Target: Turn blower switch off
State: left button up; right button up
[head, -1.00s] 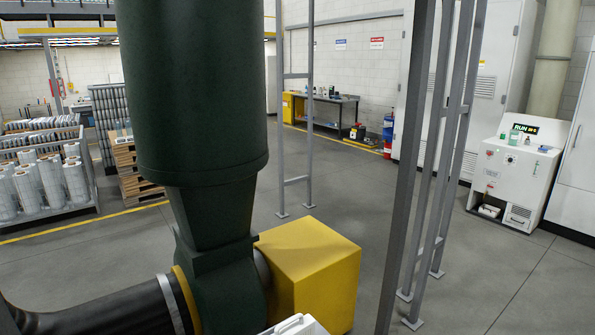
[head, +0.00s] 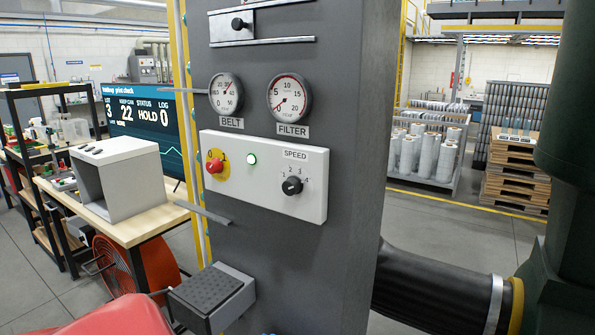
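The blower switch appears to be the red rotary knob on a yellow disc (head: 215,162), at the left end of a white control panel (head: 318,205) on a grey cabinet (head: 350,90). A "1" seems to show by the knob at its upper right. Which way the knob points is too small to tell surely. A round green lamp (head: 252,159) beside it looks lit. A black SPEED knob (head: 292,186) with numbers around it sits at the panel's right. Neither of my grippers is in view.
BELT gauge (head: 226,94) and FILTER gauge (head: 289,97) sit above the panel. A grey box with a black ribbed top (head: 210,292) juts out below. A workbench (head: 143,222) stands left. A black duct (head: 435,288) runs right to a dark green housing (head: 572,240).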

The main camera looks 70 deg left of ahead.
aim_at(214, 165)
jog(key=u, duration=2.3)
